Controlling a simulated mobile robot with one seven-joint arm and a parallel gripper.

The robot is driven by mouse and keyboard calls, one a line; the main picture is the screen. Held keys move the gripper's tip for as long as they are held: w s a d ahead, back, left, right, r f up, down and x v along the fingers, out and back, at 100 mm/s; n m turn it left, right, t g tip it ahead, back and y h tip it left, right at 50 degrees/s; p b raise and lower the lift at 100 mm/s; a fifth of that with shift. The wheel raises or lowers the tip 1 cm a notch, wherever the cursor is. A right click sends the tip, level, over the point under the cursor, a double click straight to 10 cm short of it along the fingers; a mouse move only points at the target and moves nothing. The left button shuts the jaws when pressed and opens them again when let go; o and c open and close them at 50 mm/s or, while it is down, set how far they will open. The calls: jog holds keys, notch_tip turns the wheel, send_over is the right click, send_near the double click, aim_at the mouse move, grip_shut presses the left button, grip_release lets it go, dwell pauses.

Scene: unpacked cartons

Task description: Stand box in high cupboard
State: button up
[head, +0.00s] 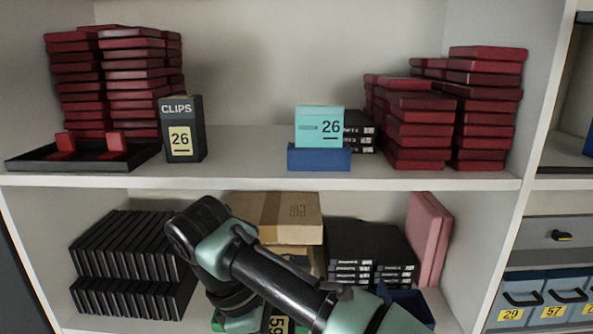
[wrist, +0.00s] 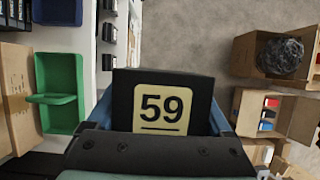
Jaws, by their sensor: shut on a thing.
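My gripper (wrist: 162,116) is shut on a black box (wrist: 122,92) with a cream label reading 59. The wrist view shows the box upright in the picture between the two blue-grey fingers. In the head view part of the held box (head: 278,319) shows low down beside my arm, its label turned sideways; the fingers are hidden there. The high cupboard is likely the open white shelf unit; its upper board (head: 250,178) is above my gripper in the picture.
The upper board holds red box stacks (head: 130,75) (head: 485,105), a black tray (head: 85,158), a black CLIPS 26 box (head: 183,128) and a teal 26 box (head: 319,126) on a blue one (head: 319,158). Bare board lies between the CLIPS and teal boxes. Below are black cases (head: 130,250) and a carton (head: 275,215).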

jog(key=s+f+m+g+y+b, duration=0.1)
jog(key=s+f+m, duration=0.3)
jog(key=f, duration=0.7)
jog(key=s+d+f+m+g+y+b, duration=0.1)
jog(key=s+f+m+y+b, duration=0.1)
jog(key=f+m, duration=0.5)
jog(key=s+d+f+m+g+y+b, duration=0.1)
jog(key=s+f+m+b, duration=0.4)
jog(key=f, duration=0.9)
jog(key=shift+s+f+m+g+y, duration=0.35)
jog(key=shift+m+g, duration=0.25)
jog(key=shift+m, duration=0.2)
jog(key=shift+a, duration=0.1)
